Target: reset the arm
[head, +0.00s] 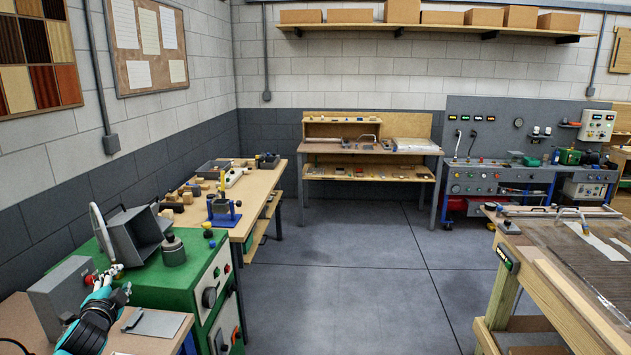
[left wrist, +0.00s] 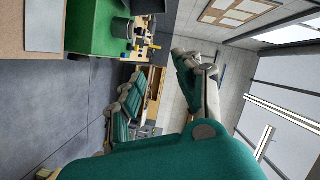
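My left gripper (head: 122,279) is at the lower left of the head view, beside a grey box with a red button (head: 65,296) and in front of the green machine cabinet (head: 152,268). Its two teal fingers show spread apart in the left wrist view (left wrist: 155,68), with nothing between them. My right gripper is not in either view.
A grey plate (head: 153,322) lies on the near-left bench. A wooden bench (head: 262,183) with tools runs along the left wall. A worktable (head: 555,260) stands at the right. The grey floor (head: 345,265) between them is clear.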

